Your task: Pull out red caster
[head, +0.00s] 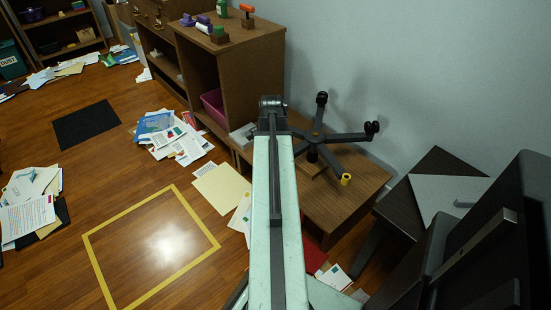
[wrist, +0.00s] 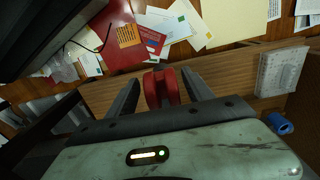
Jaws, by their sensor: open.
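A red caster (wrist: 161,88) shows in the wrist view between the two fingers of my gripper (wrist: 160,86). The fingers are open, one on each side of it; I cannot tell whether either touches it. A blue caster (wrist: 278,123) is to the right in the wrist view. The red caster and my gripper's fingers are hidden there behind my arm.
A wooden shelf (head: 250,75) with small items on top stands behind, and a wall closes off the right. A dark desk (head: 440,175) and black equipment (head: 490,240) are at the right. Papers (head: 180,138) litter the floor. The yellow-taped square (head: 150,245) is clear.

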